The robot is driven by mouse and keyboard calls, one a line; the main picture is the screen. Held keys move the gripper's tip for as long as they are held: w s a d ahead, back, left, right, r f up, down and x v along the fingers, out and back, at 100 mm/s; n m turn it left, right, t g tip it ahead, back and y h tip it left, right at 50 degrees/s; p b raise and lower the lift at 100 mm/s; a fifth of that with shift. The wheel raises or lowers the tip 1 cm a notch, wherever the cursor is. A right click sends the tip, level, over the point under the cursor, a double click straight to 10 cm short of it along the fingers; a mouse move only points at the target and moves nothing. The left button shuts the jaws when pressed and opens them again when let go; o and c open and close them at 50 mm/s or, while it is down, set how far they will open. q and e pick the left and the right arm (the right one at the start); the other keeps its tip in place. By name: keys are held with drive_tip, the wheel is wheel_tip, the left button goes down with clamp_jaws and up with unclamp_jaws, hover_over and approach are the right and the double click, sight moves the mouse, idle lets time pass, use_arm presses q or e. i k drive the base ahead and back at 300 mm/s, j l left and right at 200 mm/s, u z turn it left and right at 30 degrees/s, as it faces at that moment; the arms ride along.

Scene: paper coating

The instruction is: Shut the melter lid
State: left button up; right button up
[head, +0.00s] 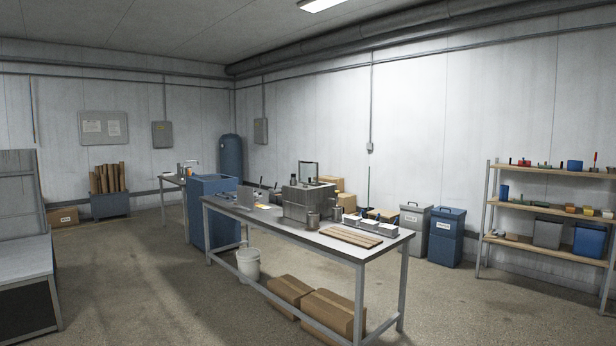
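A grey metal box-shaped unit, which looks like the melter (301,204), stands on the long work table (340,251) in the middle of the room. A thin dark upright frame (318,172) rises at its top. I cannot tell from this distance whether this frame is the lid or a handle. A small dark knob or cap (293,180) also shows on top. Neither of my grippers is in view.
Blue and grey bins (446,237) and a shelf (545,207) stand right. Floor at left front is clear.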

sight(306, 173)
drive_tip(key=i+u, duration=0.1)
drive_tip(key=i, duration=1.3)
drive_tip(key=i+j+u, duration=0.2)
drive_tip(key=i, duration=0.25)
drive_tip(key=i+l+u, duration=0.1)
drive_tip(key=i+u, duration=0.15)
drive_tip(key=i, duration=0.2)
drive_tip(key=i+u, duration=0.2)
drive_tip(key=i, duration=0.3)
drive_tip(key=i+l+u, duration=0.25)
drive_tip(key=i, duration=0.2)
drive_tip(key=i+l+u, duration=0.2)
drive_tip(key=i, duration=0.25)
drive_tip(key=i+j+z, duration=0.1)
drive_tip(key=i, duration=0.8)
drive_tip(key=i+z, duration=0.25)
drive_tip(key=z, duration=0.2)
drive_tip(key=i+z, duration=0.2)
drive_tip(key=z, duration=0.3)
drive_tip(key=i+j+z, duration=0.1)
drive_tip(key=i+z, duration=0.15)
drive_tip(key=z, duration=0.2)
